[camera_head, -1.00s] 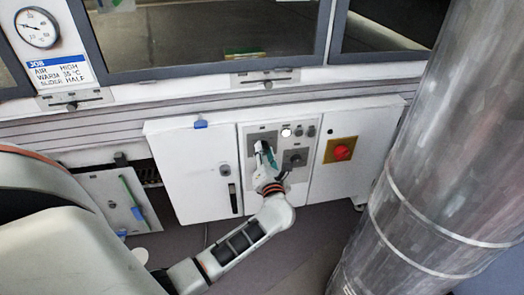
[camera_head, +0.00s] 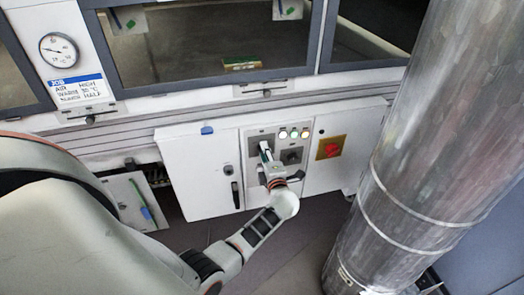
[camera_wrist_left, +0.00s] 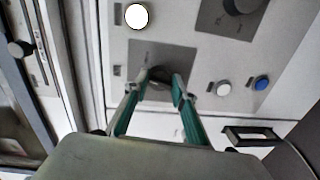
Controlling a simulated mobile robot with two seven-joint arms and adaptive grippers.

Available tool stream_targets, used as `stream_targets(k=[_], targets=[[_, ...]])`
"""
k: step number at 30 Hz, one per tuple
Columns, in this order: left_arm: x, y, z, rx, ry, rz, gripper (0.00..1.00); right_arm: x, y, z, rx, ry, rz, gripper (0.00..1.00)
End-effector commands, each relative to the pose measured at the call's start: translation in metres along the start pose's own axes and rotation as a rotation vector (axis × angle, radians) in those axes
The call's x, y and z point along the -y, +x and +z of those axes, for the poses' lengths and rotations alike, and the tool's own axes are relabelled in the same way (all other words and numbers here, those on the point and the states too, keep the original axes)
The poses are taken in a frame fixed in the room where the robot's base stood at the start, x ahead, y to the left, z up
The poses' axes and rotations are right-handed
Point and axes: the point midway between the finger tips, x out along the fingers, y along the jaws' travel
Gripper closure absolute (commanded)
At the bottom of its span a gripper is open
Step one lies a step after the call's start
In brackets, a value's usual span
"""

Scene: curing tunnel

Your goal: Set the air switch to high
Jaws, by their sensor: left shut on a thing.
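A grey control panel (camera_head: 274,178) is on the front of the white cabinet. My left gripper (camera_head: 265,151) reaches its upper left switch plate (camera_head: 257,140). In the left wrist view the fingers (camera_wrist_left: 163,82) are closed on a dark knob (camera_wrist_left: 160,74) on a grey plate (camera_wrist_left: 185,61). This looks like the air switch, but its labels are too small to read and the fingers partly hide its pointer. A second dark knob (camera_head: 292,155) sits to the right on the panel. My right gripper is not in view.
Lit lamps (camera_head: 294,134) are above the second knob. A red knob on a yellow plate (camera_head: 331,147) is to the right. White and blue buttons (camera_wrist_left: 262,82) and a dark handle (camera_wrist_left: 250,136) show in the wrist view. A large metal duct (camera_head: 420,150) stands at the right.

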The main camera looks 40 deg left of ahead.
Motion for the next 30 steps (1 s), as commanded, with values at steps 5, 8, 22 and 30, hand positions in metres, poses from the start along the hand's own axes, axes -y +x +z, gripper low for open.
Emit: stream_targets(k=[5, 8, 22, 30], targets=[[-0.005, 0.000, 0.002, -0.009, 0.156, -0.004, 0.96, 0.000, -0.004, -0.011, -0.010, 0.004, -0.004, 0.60], [-0.004, 0.000, 0.002, -0.013, 0.237, -0.006, 0.96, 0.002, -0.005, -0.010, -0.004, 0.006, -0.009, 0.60], [-0.002, 0.000, 0.002, -0.026, 0.467, -0.013, 0.96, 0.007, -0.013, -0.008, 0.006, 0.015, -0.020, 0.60], [-0.001, 0.000, 0.002, -0.027, 0.495, -0.013, 0.96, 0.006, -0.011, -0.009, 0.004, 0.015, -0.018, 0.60]])
